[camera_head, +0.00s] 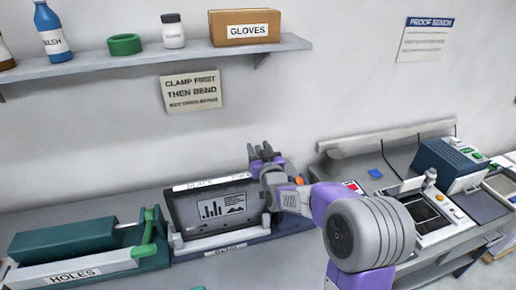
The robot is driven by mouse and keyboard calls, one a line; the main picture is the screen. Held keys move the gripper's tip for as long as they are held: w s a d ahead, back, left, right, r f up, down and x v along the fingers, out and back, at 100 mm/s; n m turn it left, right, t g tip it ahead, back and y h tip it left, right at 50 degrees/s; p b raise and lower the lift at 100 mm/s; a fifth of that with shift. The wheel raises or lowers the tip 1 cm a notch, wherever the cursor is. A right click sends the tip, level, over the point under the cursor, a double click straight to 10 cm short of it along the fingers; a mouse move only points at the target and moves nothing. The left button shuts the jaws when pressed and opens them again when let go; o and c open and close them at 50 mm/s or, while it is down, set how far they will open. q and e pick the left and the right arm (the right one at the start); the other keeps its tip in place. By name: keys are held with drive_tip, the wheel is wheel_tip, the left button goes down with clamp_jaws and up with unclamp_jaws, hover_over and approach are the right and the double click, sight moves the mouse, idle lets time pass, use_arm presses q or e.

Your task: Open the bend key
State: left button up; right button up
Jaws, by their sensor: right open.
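A blue machine labelled BEND (225,250) stands on the bench in the middle. A dark plate (185,212) with a grey chart panel stands tilted in it, under a white strip reading BLACK. My right gripper (263,152) is open at the plate's upper right corner, fingers pointing up and away. I cannot tell whether it touches the machine. A small orange part (299,181) shows just right of my wrist. My right arm hides the machine's right end, and I cannot make out a key there. My left gripper is not in view.
A green machine labelled HOLES (75,273) with a green lever (150,235) stands at the left. A shelf (150,57) with bottles and a GLOVES box (245,28) hangs above. A proofing device (425,210) and a blue-grey box (450,160) occupy the right bench.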

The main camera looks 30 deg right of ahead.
drive_tip(key=shift+w, duration=0.45)
drive_tip(key=shift+c, duration=0.4)
clamp_jaws()
